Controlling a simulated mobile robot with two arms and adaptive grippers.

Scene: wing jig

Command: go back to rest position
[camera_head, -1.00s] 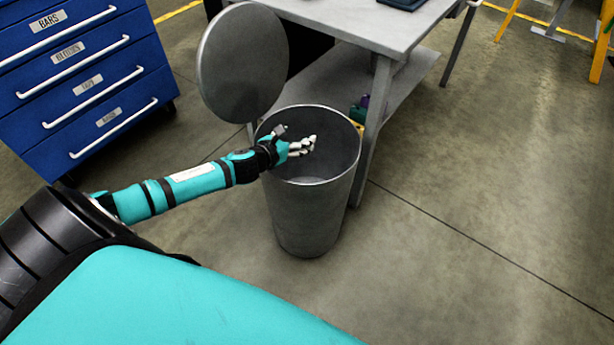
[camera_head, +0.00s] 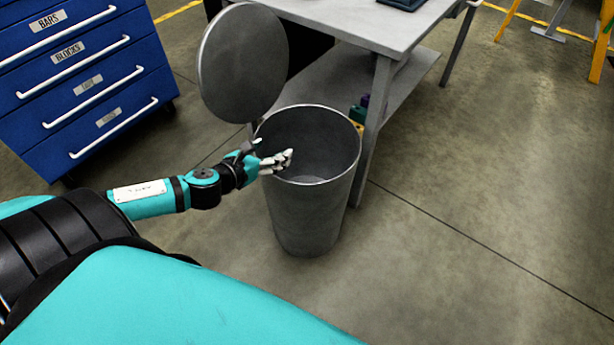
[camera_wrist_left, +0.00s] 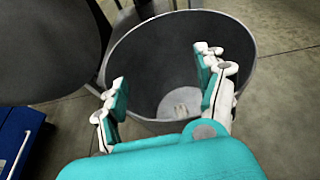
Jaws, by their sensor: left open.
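My left gripper (camera_head: 277,161) is at the near left rim of a grey metal bin in the head view. In the left wrist view my left gripper (camera_wrist_left: 165,88) has its two fingers wide apart, with nothing between them. The bin (camera_head: 310,215) stands upright on the floor, its round lid (camera_head: 242,62) raised behind it. In the left wrist view the bin (camera_wrist_left: 240,45) opens beyond the fingers, and a small pale thing (camera_wrist_left: 180,108) lies at its bottom, too small to name. My right gripper is not in view.
A blue drawer cabinet (camera_head: 90,85) with labels stands at the left. A grey workbench (camera_head: 350,18) with a lower shelf is behind the bin. Small coloured items (camera_head: 359,108) sit by the bench leg. Yellow frame legs (camera_head: 508,18) are at the back right. The floor at the right is clear.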

